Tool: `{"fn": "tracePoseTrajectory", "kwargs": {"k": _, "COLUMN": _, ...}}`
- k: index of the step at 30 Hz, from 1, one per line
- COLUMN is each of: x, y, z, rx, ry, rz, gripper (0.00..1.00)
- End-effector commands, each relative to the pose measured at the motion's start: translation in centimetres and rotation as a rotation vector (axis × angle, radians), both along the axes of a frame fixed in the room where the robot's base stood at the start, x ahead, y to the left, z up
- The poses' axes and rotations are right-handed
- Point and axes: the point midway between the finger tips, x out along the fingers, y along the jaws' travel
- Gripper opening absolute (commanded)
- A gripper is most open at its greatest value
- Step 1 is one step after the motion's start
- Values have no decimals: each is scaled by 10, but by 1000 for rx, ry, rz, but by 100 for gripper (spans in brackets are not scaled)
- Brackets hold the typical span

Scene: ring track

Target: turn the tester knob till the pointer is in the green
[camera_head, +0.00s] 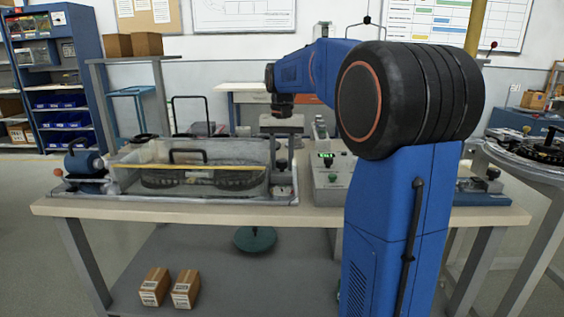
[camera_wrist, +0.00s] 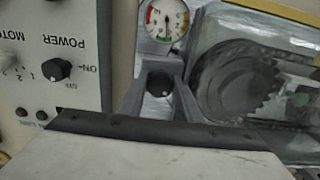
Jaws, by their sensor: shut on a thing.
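The dark tester knob (camera_wrist: 160,83) sits in the middle of the wrist view, below the round gauge (camera_wrist: 166,20) in the picture. My gripper (camera_wrist: 160,90) has its two grey fingers on either side of the knob and is shut on it. The gauge has a white face with red, yellow and green marks near its rim. In the head view my gripper (camera_head: 281,140) reaches down at the right end of the clear-walled test rig (camera_head: 205,195).
The control box (camera_head: 330,180) with a green display stands right of the rig; its POWER switch (camera_wrist: 57,70) shows in the wrist view. A toothed wheel (camera_wrist: 235,80) lies close beside the knob. A blue motor (camera_head: 83,163) is at the table's left.

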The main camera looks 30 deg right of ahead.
Motion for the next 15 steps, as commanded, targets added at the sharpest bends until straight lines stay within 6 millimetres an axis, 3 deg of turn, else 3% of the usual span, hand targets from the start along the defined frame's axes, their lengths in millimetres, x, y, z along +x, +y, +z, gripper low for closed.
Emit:
{"fn": "tracePoseTrajectory", "kwargs": {"k": 10, "x": 0, "y": 0, "z": 1, "rx": 0, "ry": -2, "rz": 2, "gripper": 8}}
{"fn": "tracePoseTrajectory", "kwargs": {"k": 11, "x": 0, "y": 0, "z": 1, "rx": 0, "ry": -2, "rz": 2, "gripper": 36}}
{"fn": "tracePoseTrajectory", "kwargs": {"k": 12, "x": 0, "y": 0, "z": 1, "rx": 0, "ry": -2, "rz": 2, "gripper": 45}}
{"fn": "tracePoseTrajectory", "kwargs": {"k": 13, "x": 0, "y": 0, "z": 1, "rx": 0, "ry": -2, "rz": 2, "gripper": 50}}
{"fn": "tracePoseTrajectory", "kwargs": {"k": 15, "x": 0, "y": 0, "z": 1, "rx": 0, "ry": -2, "rz": 2, "gripper": 50}}
